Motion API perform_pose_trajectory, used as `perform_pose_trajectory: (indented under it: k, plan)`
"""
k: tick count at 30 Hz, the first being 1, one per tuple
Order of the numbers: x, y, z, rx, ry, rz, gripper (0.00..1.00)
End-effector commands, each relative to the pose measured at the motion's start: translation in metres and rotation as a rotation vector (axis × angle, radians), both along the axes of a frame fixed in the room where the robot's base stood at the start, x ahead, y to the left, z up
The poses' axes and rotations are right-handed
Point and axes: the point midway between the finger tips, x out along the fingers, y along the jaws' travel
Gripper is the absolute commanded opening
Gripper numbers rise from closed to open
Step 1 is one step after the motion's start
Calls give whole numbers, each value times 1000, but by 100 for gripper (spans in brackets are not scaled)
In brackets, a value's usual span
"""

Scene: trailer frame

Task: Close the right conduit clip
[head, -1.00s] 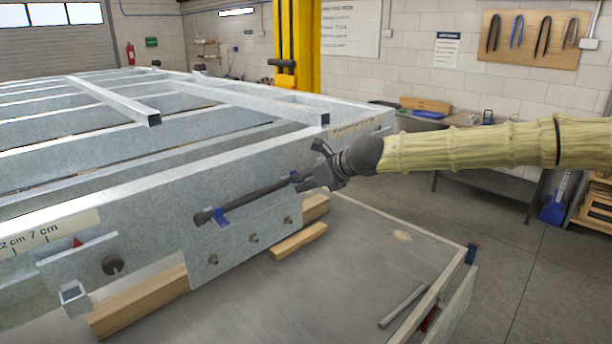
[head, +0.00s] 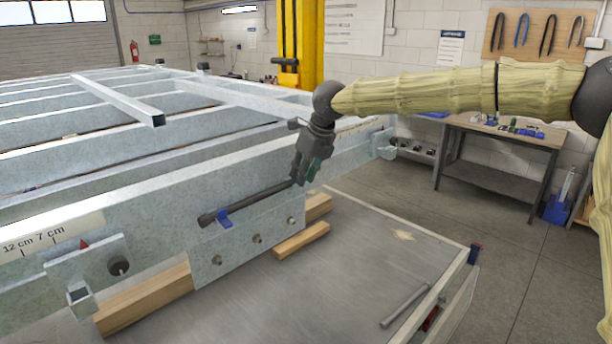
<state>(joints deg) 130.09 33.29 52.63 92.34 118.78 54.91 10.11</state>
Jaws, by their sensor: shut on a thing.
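A dark conduit (head: 258,201) runs along the front face of the grey steel frame beam, tilted up to the right. The left blue clip (head: 224,217) sits under it near its left end. My gripper (head: 298,178) points down at the right end of the conduit, with its fingers shut at the place of the right conduit clip. The fingers hide nearly all of that clip, so I cannot see its shape or whether its latch is closed.
A steel plate with several bolts (head: 238,262) is below the conduit. Wooden blocks (head: 301,241) lie beneath the beam. The grey bench top (head: 340,270) is mostly clear, with a loose rod (head: 405,306) at right. A workbench (head: 500,140) stands behind.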

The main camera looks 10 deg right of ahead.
Motion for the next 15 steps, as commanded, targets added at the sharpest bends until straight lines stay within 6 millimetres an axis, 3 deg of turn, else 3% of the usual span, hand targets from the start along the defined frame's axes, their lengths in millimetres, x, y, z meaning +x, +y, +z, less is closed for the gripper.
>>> perform_pose_trajectory:
  k: [15]
  plan:
    - [17,13,8,-242,329,0,0]
